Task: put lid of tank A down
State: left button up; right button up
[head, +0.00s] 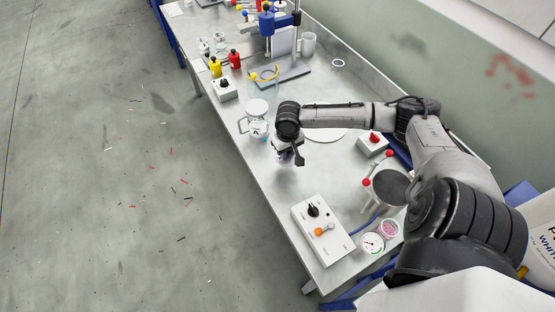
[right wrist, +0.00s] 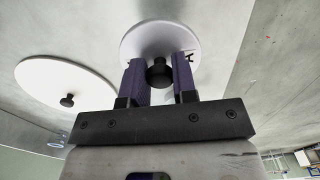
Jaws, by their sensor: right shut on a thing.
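My right gripper (right wrist: 160,80) is shut on the black knob (right wrist: 159,74) of a round white lid (right wrist: 160,38) marked with a letter A, in the right wrist view. In the head view the right gripper (head: 289,155) hangs over the bench, just right of and nearer than a clear tank with a handle (head: 257,128), which bears a dark letter. The gripper mostly hides the held lid there. I cannot tell whether the lid touches the bench. My left gripper is not in view.
A larger white lid with a black knob (right wrist: 67,101) lies beside the held one. On the bench (head: 262,162) stand a control box with an orange-tipped lever (head: 322,232), a red-knobbed box (head: 373,144), a gauge (head: 372,243), and yellow and red bottles (head: 215,68). Bare bench lies below the gripper.

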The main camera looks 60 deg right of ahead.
aim_at(278, 158)
jog(key=w, duration=0.1)
jog(key=w+f, duration=0.2)
jog(key=shift+w+a+f, duration=0.1)
jog(key=shift+w+a, duration=0.1)
jog(key=shift+a, duration=0.05)
notch_tip(278, 158, down, 3)
jog(key=shift+f+b, duration=0.2)
jog(key=shift+b, duration=0.4)
jog(key=shift+f, duration=0.25)
jog(key=o, duration=0.9)
jog(key=shift+f, duration=0.15)
